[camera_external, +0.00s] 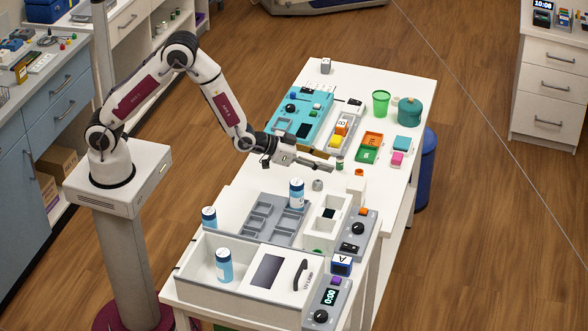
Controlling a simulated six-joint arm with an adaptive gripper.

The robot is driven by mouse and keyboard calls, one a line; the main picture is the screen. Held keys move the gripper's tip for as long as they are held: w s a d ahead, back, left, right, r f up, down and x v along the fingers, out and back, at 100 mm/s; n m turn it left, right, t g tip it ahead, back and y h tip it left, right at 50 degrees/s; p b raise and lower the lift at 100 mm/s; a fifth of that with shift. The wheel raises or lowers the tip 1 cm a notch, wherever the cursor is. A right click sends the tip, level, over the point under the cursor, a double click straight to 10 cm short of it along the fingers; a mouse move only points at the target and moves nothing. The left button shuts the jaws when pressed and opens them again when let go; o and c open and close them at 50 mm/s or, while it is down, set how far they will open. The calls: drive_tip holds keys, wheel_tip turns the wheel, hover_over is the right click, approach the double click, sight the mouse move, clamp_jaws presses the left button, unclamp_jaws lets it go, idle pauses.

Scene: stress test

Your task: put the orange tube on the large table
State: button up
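A small orange piece (359,172), which may be the orange tube, stands at a white block on the white table; its shape is too small to tell. My gripper (328,165) reaches over the table from the left, with its fingertips to the left of the orange piece and close to a small green-sided cylinder (339,163). I cannot tell whether the fingers are apart or hold anything.
In front are a grey rack (262,222), blue-and-white cans (296,193) and a white lamp box (215,288). Bare table lies at the back right.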

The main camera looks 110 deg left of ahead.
drive_tip(key=s+d+r+m+g+h, duration=0.25)
drive_tip(key=s+d+r+h, duration=0.25)
drive_tip(key=s+d+r, duration=1.05)
drive_tip(key=s+d+r+m+g, duration=0.1)
drive_tip(key=s+d, duration=0.2)
drive_tip(key=s, duration=1)
drive_tip(key=s+d+r+m+g, duration=0.1)
drive_tip(key=s+d+g, duration=0.1)
drive_tip(key=s, duration=1.2)
drive_tip(key=shift+d+r+m+h, duration=0.3)
drive_tip(key=shift+d+m, duration=0.05)
drive_tip(key=shift+d, duration=0.1)
